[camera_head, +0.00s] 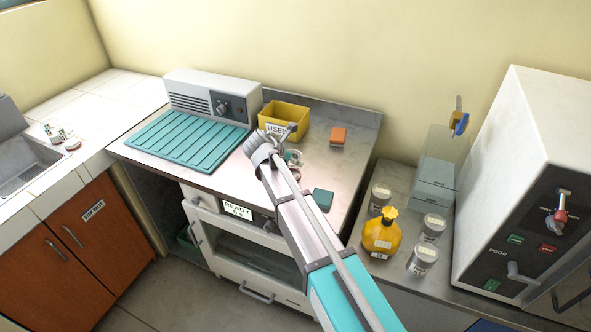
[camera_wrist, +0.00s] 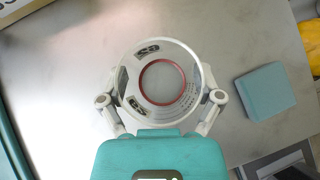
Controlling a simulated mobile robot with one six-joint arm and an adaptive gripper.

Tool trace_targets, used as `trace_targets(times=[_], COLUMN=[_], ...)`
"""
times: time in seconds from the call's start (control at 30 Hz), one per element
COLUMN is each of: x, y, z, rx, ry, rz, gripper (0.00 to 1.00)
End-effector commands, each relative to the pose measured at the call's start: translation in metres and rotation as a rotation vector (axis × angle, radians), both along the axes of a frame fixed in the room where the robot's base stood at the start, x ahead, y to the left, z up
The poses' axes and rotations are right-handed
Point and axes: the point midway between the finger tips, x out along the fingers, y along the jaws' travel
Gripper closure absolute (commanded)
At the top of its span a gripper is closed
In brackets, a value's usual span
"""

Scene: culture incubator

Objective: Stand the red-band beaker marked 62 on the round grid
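The red-band beaker (camera_wrist: 163,82) is clear glass and seen from above in the wrist view, with a red ring and dark, partly readable number marks. The two fingers of my gripper (camera_wrist: 161,98) reach along its left and right sides and appear shut on it. In the head view my gripper (camera_head: 291,157) is over the right part of the steel counter, in front of the yellow bin; the beaker there is small and partly hidden. I cannot tell whether its base touches the counter. I cannot make out a round grid in either view.
A yellow bin labelled USED (camera_head: 286,115), an orange block (camera_head: 338,136) and a teal block (camera_head: 323,199) stand around my gripper. A teal ribbed mat (camera_head: 188,140) lies left. Small glassware (camera_head: 57,133) stands by the sink. A yellow bottle (camera_head: 381,238) and several jars are right.

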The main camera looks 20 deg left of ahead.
Motion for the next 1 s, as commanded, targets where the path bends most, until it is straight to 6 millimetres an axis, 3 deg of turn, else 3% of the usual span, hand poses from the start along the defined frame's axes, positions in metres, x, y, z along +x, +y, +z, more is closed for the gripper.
trace_targets(times=[0.03,0.1,0.13,0.57,1.0], x=[0.0,0.0,0.0,0.0,-0.006], y=[0.0,0.0,0.0,0.0,-0.001], z=[0.0,0.0,0.0,0.006,0.042], rx=[0.0,0.0,0.0,-0.001,0.0], ry=[0.0,0.0,0.0,0.0,0.0], rz=[0.0,0.0,0.0,-0.001,0.0], gripper=[0.5,0.63,0.64,0.64,0.64])
